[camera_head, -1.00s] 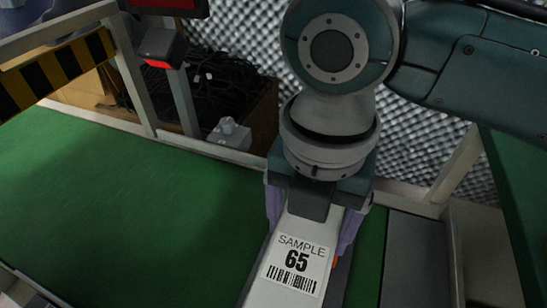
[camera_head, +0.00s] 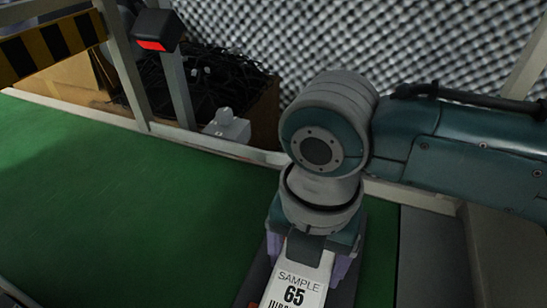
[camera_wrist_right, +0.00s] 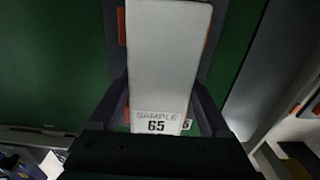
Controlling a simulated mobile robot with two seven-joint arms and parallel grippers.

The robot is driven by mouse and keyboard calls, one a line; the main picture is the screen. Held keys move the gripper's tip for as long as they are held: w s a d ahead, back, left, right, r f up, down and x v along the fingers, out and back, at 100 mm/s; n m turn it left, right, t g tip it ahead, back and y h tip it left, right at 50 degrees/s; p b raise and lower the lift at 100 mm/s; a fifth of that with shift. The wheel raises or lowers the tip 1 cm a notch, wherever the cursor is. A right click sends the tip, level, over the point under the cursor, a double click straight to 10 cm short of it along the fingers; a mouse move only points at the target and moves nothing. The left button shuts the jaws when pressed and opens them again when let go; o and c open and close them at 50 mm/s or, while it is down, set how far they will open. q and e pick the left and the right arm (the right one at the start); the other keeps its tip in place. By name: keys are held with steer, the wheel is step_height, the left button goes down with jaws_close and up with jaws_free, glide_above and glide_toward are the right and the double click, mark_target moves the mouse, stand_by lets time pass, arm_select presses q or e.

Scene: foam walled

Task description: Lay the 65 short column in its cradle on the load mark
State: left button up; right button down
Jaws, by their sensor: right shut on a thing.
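The 65 short column is a white block (camera_head: 299,285) with a "SAMPLE 65" label and barcode, at the bottom of the head view. My right gripper (camera_head: 308,262) is shut on it, with a purple finger on each side. The right wrist view shows the column (camera_wrist_right: 168,55) running away between the fingers. A dark grey cradle with orange pieces (camera_wrist_right: 207,28) lies beneath and around it. I cannot tell whether the column touches the cradle. A small white label (camera_wrist_right: 186,125) ending in "5" shows partly behind the column. I cannot make out the load mark. My left gripper is out of view.
The green surface (camera_head: 110,190) is clear to the left. A grey strip (camera_head: 425,255) lies to the right. Behind the rear rail stand a pale fitting (camera_head: 228,125) and a box of black cables (camera_head: 225,80). A post carries a red-lit box (camera_head: 157,30).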

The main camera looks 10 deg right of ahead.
steer(key=shift+w+f, duration=0.1)
jaws_free()
step_height(320, 180, up, 12)
steer(key=p, duration=0.7)
steer(key=s+a+m+y, duration=0.2)
steer(key=s+a+m, duration=0.2)
steer(key=m, duration=0.1)
steer(key=s+d+r+m+t+h, duration=0.1)
steer(key=s+d+m, duration=0.3)
steer(key=m, duration=0.7)
steer(key=s+d+m+t, duration=0.2)
steer(key=s+d+m, duration=0.2)
steer(key=d+m, duration=0.5)
steer(key=shift+s+d+r+m+t+h+b, duration=0.2)
steer(key=shift+r+m+t+h+b, duration=0.15)
steer(key=shift+m, duration=0.75)
steer(key=shift+r, duration=0.1)
